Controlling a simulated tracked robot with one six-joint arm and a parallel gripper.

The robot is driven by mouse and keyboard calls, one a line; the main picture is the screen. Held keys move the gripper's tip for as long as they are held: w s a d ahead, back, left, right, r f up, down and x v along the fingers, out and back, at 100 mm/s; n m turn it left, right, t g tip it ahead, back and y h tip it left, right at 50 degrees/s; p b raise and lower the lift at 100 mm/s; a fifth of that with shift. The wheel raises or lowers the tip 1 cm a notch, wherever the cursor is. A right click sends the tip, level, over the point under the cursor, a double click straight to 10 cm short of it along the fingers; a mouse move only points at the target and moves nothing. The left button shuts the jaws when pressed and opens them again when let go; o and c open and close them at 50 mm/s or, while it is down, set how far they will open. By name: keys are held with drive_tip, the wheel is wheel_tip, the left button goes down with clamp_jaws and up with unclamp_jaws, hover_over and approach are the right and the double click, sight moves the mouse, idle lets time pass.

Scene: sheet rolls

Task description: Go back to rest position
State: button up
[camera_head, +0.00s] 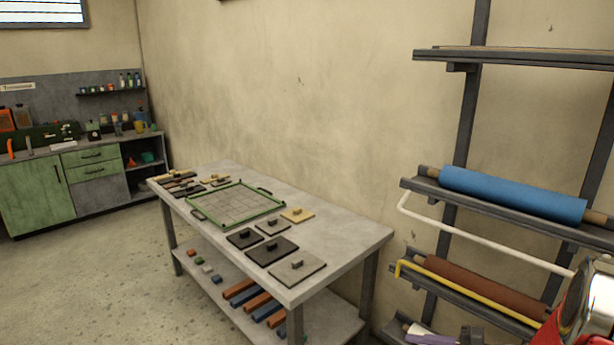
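My gripper does not show in the head view. A red and shiny metal part, probably of my arm, cuts into the lower right corner, and I cannot see any fingers. A blue roll (510,193) lies on a shelf of the dark wall rack (466,110) at the right. A brown roll (470,280) lies on the shelf below it. A purple roll (428,336) shows partly at the bottom edge.
A grey table (355,237) holds a green-framed grid tray (235,205) and several flat handled plates. Coloured blocks lie on its lower shelf. A white bar (480,238) and a yellow bar (470,298) run along the rack. Green cabinets (30,195) stand far left; the left floor is clear.

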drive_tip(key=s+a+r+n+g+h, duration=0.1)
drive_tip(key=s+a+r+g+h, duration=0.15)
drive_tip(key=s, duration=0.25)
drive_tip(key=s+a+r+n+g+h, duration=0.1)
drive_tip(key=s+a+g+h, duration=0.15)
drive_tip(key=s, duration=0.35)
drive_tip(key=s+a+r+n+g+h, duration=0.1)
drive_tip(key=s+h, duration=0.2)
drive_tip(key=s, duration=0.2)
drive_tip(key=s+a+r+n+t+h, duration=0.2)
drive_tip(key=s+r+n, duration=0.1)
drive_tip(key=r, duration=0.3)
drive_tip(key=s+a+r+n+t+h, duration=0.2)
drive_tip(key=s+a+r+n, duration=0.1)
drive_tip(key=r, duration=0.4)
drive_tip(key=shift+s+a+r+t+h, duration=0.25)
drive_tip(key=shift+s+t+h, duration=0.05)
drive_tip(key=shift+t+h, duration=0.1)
